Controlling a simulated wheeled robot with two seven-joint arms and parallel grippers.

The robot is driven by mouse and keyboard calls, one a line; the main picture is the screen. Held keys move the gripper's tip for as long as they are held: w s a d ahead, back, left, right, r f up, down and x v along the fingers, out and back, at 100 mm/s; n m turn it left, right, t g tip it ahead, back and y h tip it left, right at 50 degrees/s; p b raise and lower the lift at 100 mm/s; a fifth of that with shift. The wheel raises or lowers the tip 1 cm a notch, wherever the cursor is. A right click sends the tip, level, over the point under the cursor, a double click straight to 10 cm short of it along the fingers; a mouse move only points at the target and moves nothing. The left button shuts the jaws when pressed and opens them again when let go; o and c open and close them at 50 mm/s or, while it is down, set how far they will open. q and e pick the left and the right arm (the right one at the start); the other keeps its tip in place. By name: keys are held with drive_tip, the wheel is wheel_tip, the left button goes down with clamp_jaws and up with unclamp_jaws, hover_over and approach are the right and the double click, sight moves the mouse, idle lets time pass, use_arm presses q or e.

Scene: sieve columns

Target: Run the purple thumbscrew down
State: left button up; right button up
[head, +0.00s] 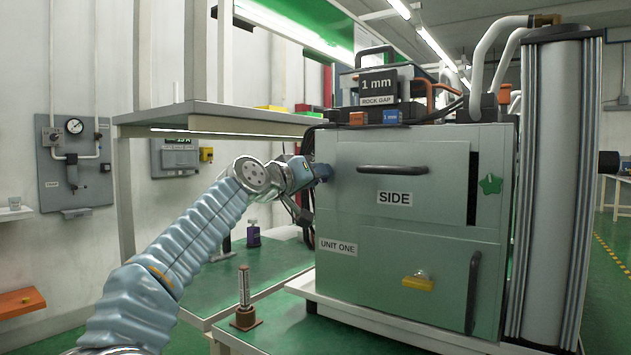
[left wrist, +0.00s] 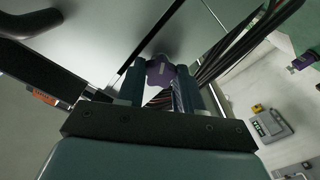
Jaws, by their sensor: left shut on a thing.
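The purple thumbscrew (left wrist: 160,72) shows in the left wrist view as a lobed knob between the fingers of my left gripper (left wrist: 163,88). The fingers are shut on it, one on each side. In the head view my left gripper (head: 314,173) is at the left edge of the green cabinet (head: 350,210), near its upper part. There the thumbscrew cannot be told apart from the dark fingertips. How far the screw is run in cannot be seen. My right gripper is in neither view.
The cabinet carries a green star knob (head: 490,184), a yellow knob (head: 418,282) and dark handles. Dark cables run beside the gripper in the left wrist view (left wrist: 235,55). A grey shelf (head: 215,119) hangs above my left arm. A purple bottle (head: 253,236) stands on the green bench behind.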

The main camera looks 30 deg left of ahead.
use_arm(q)
drive_tip(key=n+b, duration=0.3)
drive_tip(key=n, duration=3)
drive_tip(key=shift+f+n, duration=0.15)
drive_tip(key=shift+n, duration=0.15)
idle(0.5)
drive_tip(key=o, duration=0.8)
drive_tip(key=shift+c, duration=0.2)
